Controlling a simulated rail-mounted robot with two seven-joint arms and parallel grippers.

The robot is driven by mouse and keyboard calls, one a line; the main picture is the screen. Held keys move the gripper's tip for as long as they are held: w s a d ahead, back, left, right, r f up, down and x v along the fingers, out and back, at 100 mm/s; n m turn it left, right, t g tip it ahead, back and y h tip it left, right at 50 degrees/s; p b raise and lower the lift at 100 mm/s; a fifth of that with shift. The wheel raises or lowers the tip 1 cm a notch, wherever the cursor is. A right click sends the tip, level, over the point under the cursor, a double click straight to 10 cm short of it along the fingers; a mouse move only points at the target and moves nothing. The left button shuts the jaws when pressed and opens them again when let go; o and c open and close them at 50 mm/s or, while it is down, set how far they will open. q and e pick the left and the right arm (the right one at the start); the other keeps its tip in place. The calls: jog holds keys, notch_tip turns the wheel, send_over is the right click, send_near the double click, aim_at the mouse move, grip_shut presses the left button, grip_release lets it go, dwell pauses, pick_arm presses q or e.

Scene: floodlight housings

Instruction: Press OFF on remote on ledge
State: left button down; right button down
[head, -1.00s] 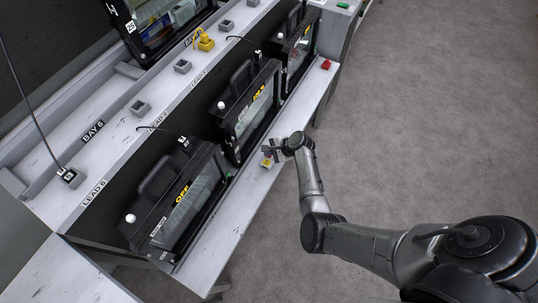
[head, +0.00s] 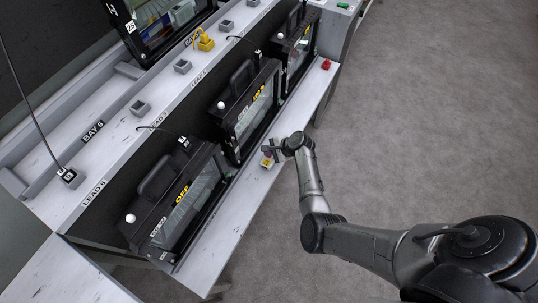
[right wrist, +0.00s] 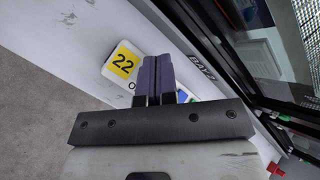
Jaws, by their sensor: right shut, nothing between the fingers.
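The remote (right wrist: 112,70) is a white slab on the pale ledge, with a yellow label reading 22. Beside my fingers a letter O shows on it, and a bit of green and blue shows on their other side. In the head view the remote (head: 266,164) is small, at the ledge's outer edge. My right gripper (right wrist: 158,62) is shut and empty, its purple fingers over the remote's face and hiding its middle. I cannot tell whether the fingertips touch it. In the head view the right gripper (head: 270,152) is just above the remote. My left gripper is not in view.
Black floodlight housings (head: 250,108) stand along the ledge (head: 222,238), close beside my right gripper; the nearest (head: 180,205) bears a yellow OFF label. A red object (head: 326,64) sits farther along the ledge. A yellow piece (head: 205,41) is on the upper shelf. Open floor lies right.

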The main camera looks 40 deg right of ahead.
jog(key=shift+f, duration=0.25)
jog(key=shift+f, duration=0.15)
dwell(0.3)
jog(key=shift+f, duration=0.35)
dwell(0.4)
jog(key=shift+r, duration=0.1)
dwell(0.4)
jog(key=shift+r+p, duration=0.3)
jog(key=shift+p, duration=0.05)
jog(key=shift+r+p, duration=0.4)
jog(key=shift+p, duration=0.15)
